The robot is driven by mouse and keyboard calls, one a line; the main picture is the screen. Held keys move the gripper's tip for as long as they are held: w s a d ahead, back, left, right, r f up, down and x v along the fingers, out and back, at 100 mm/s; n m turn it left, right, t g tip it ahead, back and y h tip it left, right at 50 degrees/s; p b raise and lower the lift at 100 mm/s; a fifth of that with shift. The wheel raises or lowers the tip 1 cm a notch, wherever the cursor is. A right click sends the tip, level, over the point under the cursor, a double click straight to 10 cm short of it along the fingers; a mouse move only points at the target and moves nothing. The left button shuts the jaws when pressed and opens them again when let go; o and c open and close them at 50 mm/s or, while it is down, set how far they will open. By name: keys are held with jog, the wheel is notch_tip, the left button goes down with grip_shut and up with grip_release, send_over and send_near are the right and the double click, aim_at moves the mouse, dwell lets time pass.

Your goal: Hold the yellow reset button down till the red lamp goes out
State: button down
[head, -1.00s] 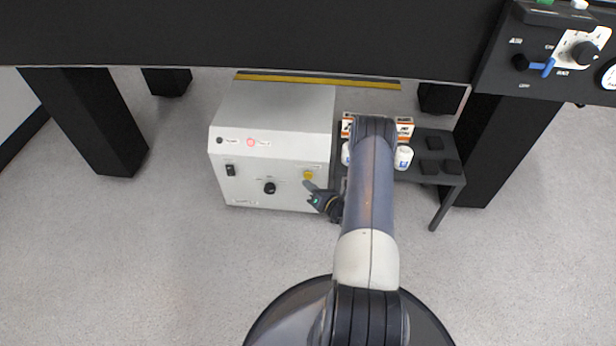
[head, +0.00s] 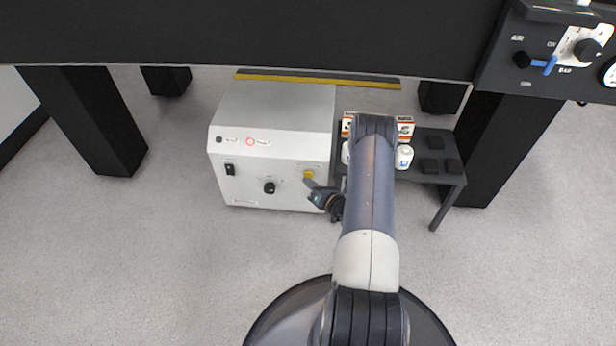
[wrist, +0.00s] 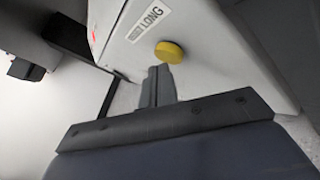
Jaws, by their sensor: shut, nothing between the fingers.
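The yellow reset button (head: 308,174) is on the right of the front face of a light grey box (head: 275,110). In the wrist view the yellow button (wrist: 169,52) is just beyond the fingertips, near a label reading LONG. My gripper (head: 309,184) is shut and empty, its tips right at the lower edge of the button; it also shows in the wrist view (wrist: 159,72). I cannot tell whether the tips touch or press the button. The red lamp (head: 250,142) on the box's upper front edge looks lit.
A black knob (head: 269,187) and a black switch (head: 230,169) are on the same face. A dark low shelf (head: 432,178) with white bottles (head: 404,157) and boxes stands right of the box. A black table (head: 240,40) overhangs behind. The floor in front is clear.

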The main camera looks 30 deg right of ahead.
jog(key=shift+w+d+b, duration=0.25)
jog(key=shift+w+b, duration=0.05)
jog(key=shift+w, duration=0.05)
dwell(2.1)
jog(key=shift+s+a, duration=0.1)
jog(key=shift+s, duration=0.05)
dwell(0.8)
jog(key=shift+s+a, duration=0.4)
jog(key=shift+s, duration=0.15)
jog(key=shift+s+a+p, duration=0.2)
jog(key=shift+s+a, duration=0.5)
jog(key=shift+s, duration=0.35)
jog(key=shift+s+a+p, duration=0.2)
jog(key=shift+s+a, duration=0.5)
jog(key=shift+s, duration=0.35)
jog(key=p, duration=0.1)
jog(key=w+d+p, duration=0.1)
jog(key=p, duration=0.1)
jog(key=shift+w+r, duration=0.15)
jog(key=shift+r, duration=0.1)
